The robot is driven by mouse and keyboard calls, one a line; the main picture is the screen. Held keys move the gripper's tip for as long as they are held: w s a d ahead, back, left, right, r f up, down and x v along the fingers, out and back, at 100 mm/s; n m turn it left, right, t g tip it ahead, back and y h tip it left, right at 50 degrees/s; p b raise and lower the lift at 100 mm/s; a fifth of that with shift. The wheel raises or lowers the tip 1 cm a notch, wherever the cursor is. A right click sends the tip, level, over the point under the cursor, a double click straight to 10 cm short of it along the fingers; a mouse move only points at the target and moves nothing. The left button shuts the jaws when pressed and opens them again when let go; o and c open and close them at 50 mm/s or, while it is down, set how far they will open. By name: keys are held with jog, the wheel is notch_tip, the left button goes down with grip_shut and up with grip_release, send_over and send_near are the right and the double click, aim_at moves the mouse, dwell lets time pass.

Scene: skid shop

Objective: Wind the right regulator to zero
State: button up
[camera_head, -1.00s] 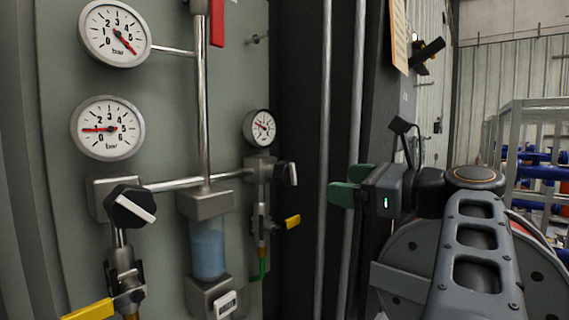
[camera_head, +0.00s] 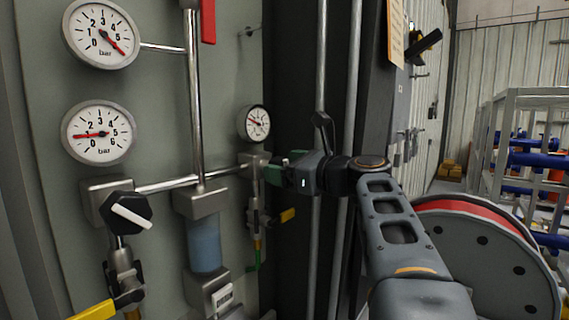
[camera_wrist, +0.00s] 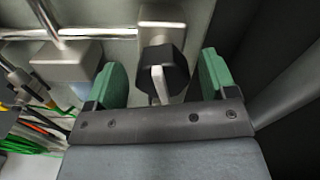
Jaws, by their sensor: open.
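The right regulator's knob is black and faceted with a pale pointer bar; in the wrist view the knob (camera_wrist: 163,72) sits between the two green fingers of my gripper (camera_wrist: 164,82), with a gap on each side. In the head view my gripper (camera_head: 278,170) covers that knob. The right regulator's body (camera_head: 252,161) shows just left of the fingers, under a small round gauge (camera_head: 254,123) with a red needle, too small to read. My gripper is open and holds nothing.
The left regulator has a black knob (camera_head: 125,212) with a white bar, and its gauge (camera_head: 98,132) needle points near 1. An upper gauge (camera_head: 101,33) reads past 5. A yellow-handled valve (camera_head: 287,215) hangs below the right regulator. Vertical pipes (camera_head: 349,110) stand behind my arm.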

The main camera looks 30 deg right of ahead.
jog(key=shift+w, duration=0.1)
jog(key=c, duration=0.9)
